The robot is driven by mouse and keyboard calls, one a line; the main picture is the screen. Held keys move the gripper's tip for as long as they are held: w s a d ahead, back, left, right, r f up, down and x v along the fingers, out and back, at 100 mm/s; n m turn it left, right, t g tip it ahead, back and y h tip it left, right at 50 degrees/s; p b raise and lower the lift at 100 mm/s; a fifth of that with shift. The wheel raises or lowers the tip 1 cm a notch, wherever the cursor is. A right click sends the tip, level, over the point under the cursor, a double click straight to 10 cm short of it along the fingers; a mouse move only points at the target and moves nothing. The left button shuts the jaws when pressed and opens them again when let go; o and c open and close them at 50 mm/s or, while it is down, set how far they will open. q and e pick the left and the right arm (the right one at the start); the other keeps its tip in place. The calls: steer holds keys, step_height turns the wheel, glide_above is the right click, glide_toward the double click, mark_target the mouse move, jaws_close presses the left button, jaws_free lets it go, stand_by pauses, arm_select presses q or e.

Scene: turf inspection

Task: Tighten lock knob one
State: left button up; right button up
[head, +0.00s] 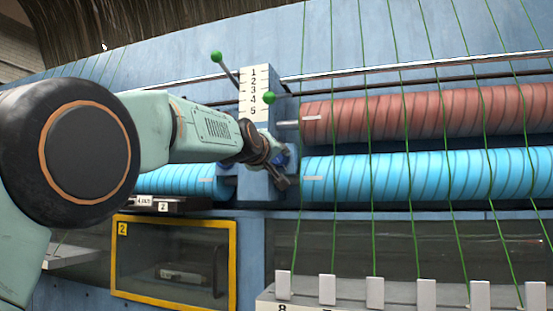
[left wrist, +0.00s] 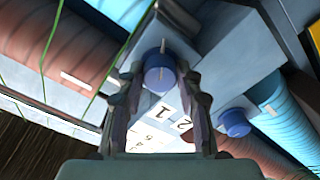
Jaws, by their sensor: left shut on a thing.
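My left gripper (head: 280,168) reaches in from the left to the blue block between the two pairs of rollers. In the left wrist view its fingers (left wrist: 160,84) stand on either side of a blue round knob (left wrist: 160,74) with a pale line on it, and are shut on it. In the head view the knob is mostly hidden behind the gripper. A second blue knob (left wrist: 235,122) sits apart to the right in the left wrist view, untouched. My right gripper is not in view.
A white scale (head: 253,92) numbered 1 to 5 stands above, with green-tipped levers (head: 269,98) close by. A red roller (head: 430,112) and a cyan roller (head: 420,175) lie right, crossed by green yarns. A yellow-framed window (head: 174,262) is below.

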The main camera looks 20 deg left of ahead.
arm_select(q)
steer(key=shift+f, duration=0.1)
steer(key=shift+c, duration=1.4)
